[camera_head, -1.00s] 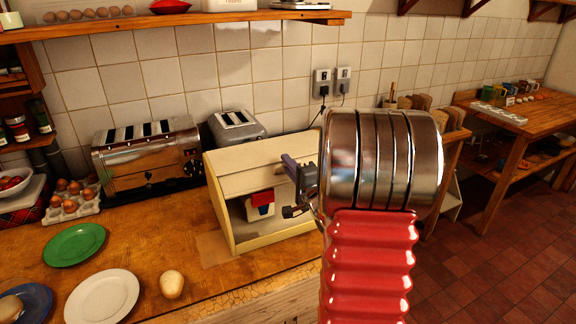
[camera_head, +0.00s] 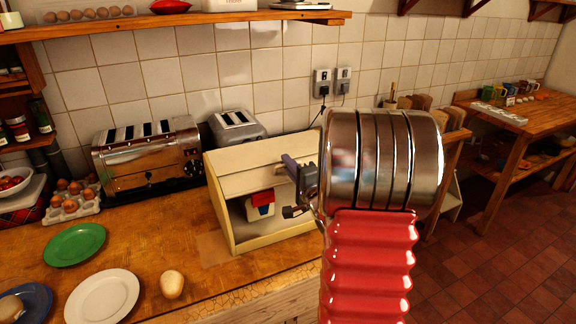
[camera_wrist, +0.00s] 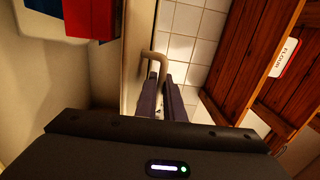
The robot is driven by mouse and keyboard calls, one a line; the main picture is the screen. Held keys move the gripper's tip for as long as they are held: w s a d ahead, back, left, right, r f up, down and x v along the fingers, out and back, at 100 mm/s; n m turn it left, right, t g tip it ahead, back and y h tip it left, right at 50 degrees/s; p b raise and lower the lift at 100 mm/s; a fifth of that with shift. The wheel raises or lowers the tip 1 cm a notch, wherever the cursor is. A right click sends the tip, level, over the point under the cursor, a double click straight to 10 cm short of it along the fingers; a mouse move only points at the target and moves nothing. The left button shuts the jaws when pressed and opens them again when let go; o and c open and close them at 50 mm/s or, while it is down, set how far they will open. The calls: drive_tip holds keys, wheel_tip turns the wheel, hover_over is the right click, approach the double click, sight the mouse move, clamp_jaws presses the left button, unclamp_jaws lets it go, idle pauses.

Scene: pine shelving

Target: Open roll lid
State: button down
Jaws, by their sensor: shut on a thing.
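A cream bread box (camera_head: 222,205) stands on the wooden counter. Its front is open beneath the cream lid (camera_head: 245,165), and a small package (camera_head: 262,203) in red, white and blue shows inside. My gripper (camera_head: 290,168) is at the upper right of the box's front, partly hidden by my own arm. In the wrist view, my gripper (camera_wrist: 161,92) is shut on the lid's pale handle (camera_wrist: 154,57), beside the lid's edge. The package shows in the upper left there.
A wooden shelf (camera_head: 190,24) hangs above.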

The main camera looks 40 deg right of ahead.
drive_tip(key=shift+f, duration=0.15)
drive_tip(key=shift+r+x, duration=0.15)
drive_tip(key=shift+x, duration=1.05)
drive_tip(key=shift+r+x, duration=0.2)
drive_tip(key=shift+x, duration=0.95)
drive_tip(key=c, duration=2.2)
unclamp_jaws()
drive_tip(key=shift+o, duration=0.2)
drive_tip(key=shift+s, duration=0.1)
drive_tip(key=v, duration=1.3)
drive_tip(key=shift+s, duration=0.25)
drive_tip(key=shift+a, duration=0.15)
